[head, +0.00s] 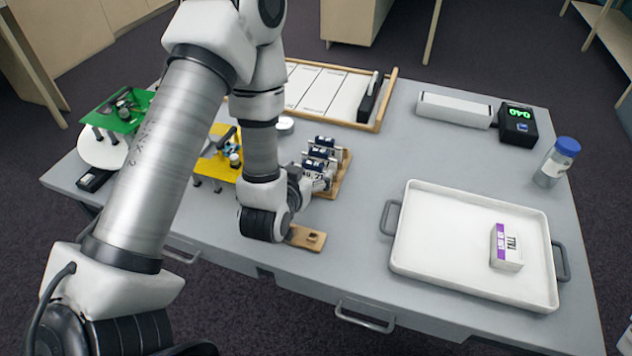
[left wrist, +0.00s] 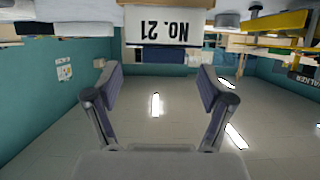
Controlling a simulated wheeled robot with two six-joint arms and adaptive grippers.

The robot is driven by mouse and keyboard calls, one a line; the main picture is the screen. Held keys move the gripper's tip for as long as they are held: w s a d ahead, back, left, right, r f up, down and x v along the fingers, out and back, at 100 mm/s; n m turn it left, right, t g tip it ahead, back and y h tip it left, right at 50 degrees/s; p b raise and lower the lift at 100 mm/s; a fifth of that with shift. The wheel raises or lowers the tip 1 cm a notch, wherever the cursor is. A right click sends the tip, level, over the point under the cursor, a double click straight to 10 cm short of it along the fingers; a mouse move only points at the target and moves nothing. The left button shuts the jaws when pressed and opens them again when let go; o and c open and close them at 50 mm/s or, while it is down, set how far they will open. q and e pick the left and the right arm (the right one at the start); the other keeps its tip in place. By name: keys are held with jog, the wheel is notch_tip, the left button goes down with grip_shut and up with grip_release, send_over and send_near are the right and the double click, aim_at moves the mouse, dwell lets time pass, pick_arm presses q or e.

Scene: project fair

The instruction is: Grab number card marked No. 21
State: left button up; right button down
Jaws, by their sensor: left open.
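The number card marked No. 21 (left wrist: 160,27) hangs upside down at the top of the left wrist view, roughly centred between my finger pads and beyond them. My left gripper (left wrist: 158,78) is open with nothing between its fingers. In the head view my left gripper (head: 302,187) is beside a small wooden rack (head: 340,176) that holds several dark-topped pieces with white number cards. My left wrist partly hides the rack and the cards there. My right gripper is not in view.
A white tray (head: 420,262) with a small white and purple box (head: 507,248) is at the right. Behind it are a black display unit (head: 519,124) and a blue-capped bottle (head: 556,162). Green (head: 124,112) and yellow (head: 213,166) stands are left.

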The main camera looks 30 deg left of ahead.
aim_at(313, 162)
pick_arm(q)
jog(key=x, duration=0.2)
jog(key=p+x, duration=0.1)
jog(key=x, duration=0.1)
jog(key=shift+w+a+r, duration=0.1)
jog(key=shift+a+r, duration=0.2)
jog(key=shift+w+f, duration=0.2)
jog(key=shift+w, duration=0.05)
jog(key=c, duration=1.1)
jog(key=shift+r, duration=0.15)
